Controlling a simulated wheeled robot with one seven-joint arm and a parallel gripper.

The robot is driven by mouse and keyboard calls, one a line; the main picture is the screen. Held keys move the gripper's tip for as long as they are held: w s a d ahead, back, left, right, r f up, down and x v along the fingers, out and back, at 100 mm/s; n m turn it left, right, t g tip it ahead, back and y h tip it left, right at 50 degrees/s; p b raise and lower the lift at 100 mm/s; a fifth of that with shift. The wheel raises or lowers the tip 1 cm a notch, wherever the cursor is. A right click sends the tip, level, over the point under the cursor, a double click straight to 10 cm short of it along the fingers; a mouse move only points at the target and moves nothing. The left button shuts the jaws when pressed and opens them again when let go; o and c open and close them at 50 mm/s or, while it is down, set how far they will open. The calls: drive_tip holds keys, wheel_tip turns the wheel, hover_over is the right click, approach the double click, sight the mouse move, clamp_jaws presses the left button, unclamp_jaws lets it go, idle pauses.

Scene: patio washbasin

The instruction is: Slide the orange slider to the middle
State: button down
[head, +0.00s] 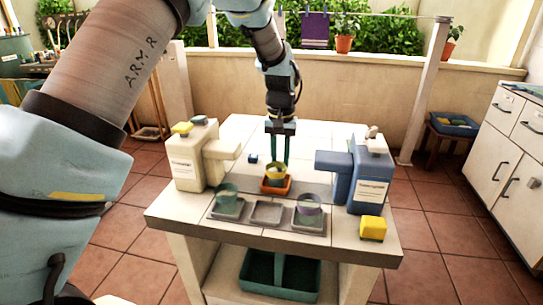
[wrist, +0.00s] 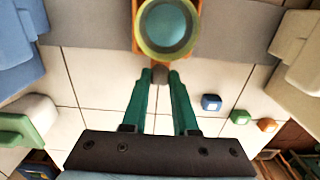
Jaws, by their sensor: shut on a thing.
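The orange slider (head: 273,190) sits on a grey track strip (head: 318,188) between the cream dispenser and the blue dispenser. It carries a yellow-rimmed cup (head: 276,174). In the wrist view the slider's orange edge (wrist: 137,12) shows at the top, with the cup (wrist: 166,28) over it and a small grey knob (wrist: 160,75) at its near end. My gripper (head: 279,162) reaches down behind the slider. In the wrist view its green fingers (wrist: 160,78) are closed on the knob. The slider's underside is hidden.
A cream dispenser (head: 190,158) stands left and a blue dispenser (head: 370,177) right. A yellow block (head: 373,228) sits at front right; a blue cube (head: 253,158) lies behind.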

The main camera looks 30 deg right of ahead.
drive_tip(key=c, duration=0.7)
unclamp_jaws()
wheel_tip(320, 180, up, 11)
drive_tip(key=shift+f+b, duration=0.1)
drive_tip(key=shift+b, duration=0.55)
